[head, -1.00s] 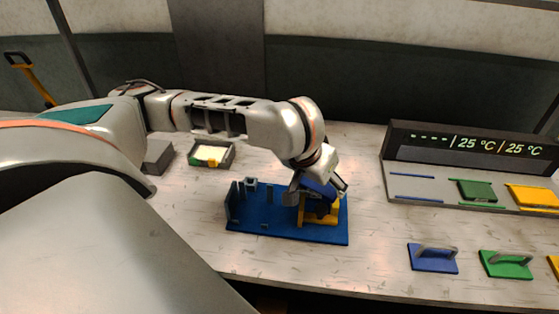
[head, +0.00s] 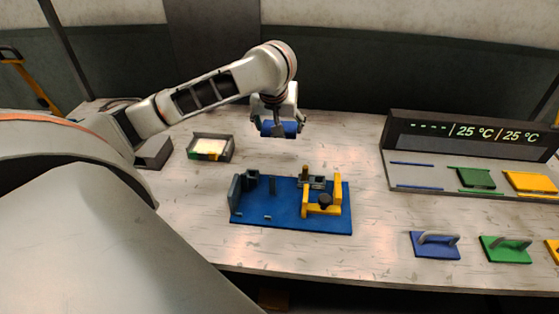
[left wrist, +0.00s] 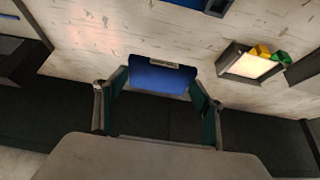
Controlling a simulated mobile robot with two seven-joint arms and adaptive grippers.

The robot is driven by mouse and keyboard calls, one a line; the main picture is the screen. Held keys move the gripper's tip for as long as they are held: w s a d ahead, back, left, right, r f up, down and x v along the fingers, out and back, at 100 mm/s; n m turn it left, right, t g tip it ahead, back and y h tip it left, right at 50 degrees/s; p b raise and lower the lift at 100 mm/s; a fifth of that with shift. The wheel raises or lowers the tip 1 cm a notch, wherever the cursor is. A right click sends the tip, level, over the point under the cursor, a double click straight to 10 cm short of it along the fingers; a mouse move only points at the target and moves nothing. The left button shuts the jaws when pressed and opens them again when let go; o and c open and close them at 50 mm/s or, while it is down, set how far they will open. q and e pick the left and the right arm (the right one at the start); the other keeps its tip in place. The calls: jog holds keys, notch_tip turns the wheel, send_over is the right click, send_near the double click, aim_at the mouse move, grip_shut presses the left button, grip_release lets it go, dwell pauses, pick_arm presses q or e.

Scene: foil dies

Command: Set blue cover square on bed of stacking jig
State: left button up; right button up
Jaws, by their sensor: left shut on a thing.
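A flat blue cover (head: 279,130) is in my left gripper (head: 279,122), above the table behind the stacking jig and clear of it. In the left wrist view the blue cover (left wrist: 160,80) spans between the two fingers of the left gripper (left wrist: 158,90), with a small pale mark on its far edge. The stacking jig has a blue base (head: 280,217) with grey upright posts at its left and a yellow bracket (head: 334,193) with a dark knob at its right. I see no cover on the jig. My right gripper is not in view.
A dark tray (head: 212,148) with a pale block and coloured pieces stands left of the held cover. At right are a display unit (head: 470,140), a shelf with green and yellow plates, and handled blue (head: 435,245) and green (head: 506,250) blocks. The table between jig and display is clear.

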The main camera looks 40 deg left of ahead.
aim_at(279, 165)
pick_arm(q)
notch_tip(279, 165, down, 13)
dwell(0.4)
jog(key=shift+f, duration=0.15)
jog(key=o, duration=1.3)
